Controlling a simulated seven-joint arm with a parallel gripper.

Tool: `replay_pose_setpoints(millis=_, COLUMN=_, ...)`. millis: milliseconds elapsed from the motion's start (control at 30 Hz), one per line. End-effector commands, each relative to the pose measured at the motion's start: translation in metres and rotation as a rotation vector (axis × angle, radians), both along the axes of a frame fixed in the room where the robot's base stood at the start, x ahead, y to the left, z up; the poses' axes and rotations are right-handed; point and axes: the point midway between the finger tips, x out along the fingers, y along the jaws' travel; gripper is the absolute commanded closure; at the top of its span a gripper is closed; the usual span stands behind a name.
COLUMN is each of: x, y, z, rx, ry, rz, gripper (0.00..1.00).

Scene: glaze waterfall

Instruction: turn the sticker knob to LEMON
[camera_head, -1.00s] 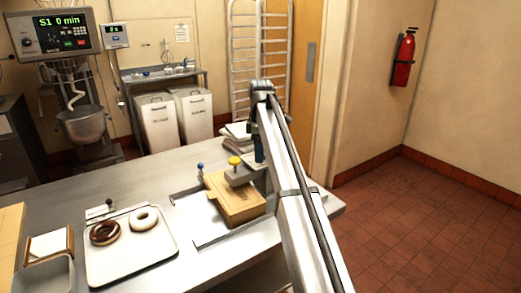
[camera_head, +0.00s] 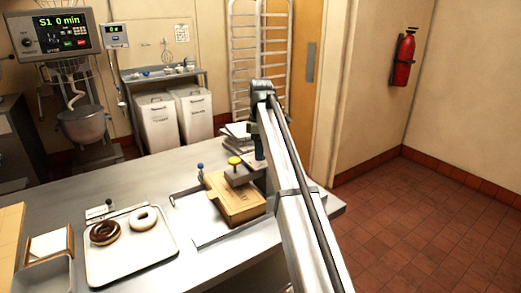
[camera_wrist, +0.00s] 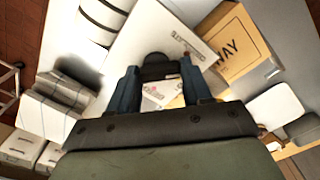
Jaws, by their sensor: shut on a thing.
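In the wrist view, a dark round knob (camera_wrist: 157,66) sits between the two blue-grey fingers of my gripper (camera_wrist: 158,76), which is shut on it. The knob stands at the end of a white panel (camera_wrist: 142,38) that carries small dark lettering. A white and red label (camera_wrist: 160,95) shows just below the knob, partly hidden by the gripper. I cannot read LEMON or the knob's setting. In the head view, my gripper (camera_head: 259,150) is largely behind my arm, beside a tan box (camera_head: 235,201), and the knob is hidden there.
A yellow-topped piece (camera_head: 234,161) and a blue-topped piece (camera_head: 200,167) stand by the tan box. A tray (camera_head: 125,265) with two doughnuts lies on the left of the counter (camera_head: 150,185). In the wrist view, a tan box (camera_wrist: 237,45) stands right of the knob.

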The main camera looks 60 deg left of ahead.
Motion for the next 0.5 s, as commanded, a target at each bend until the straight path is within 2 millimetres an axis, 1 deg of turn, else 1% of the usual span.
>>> replay_pose_setpoints(millis=267, x=-0.0005, y=0.0007, z=0.0003, rx=0.000, ry=0.000, rz=-0.167, gripper=0.82)
replay_pose_setpoints(millis=500, x=-0.0009, y=0.0015, z=0.0003, rx=0.000, ry=0.000, rz=-0.383, gripper=0.82)
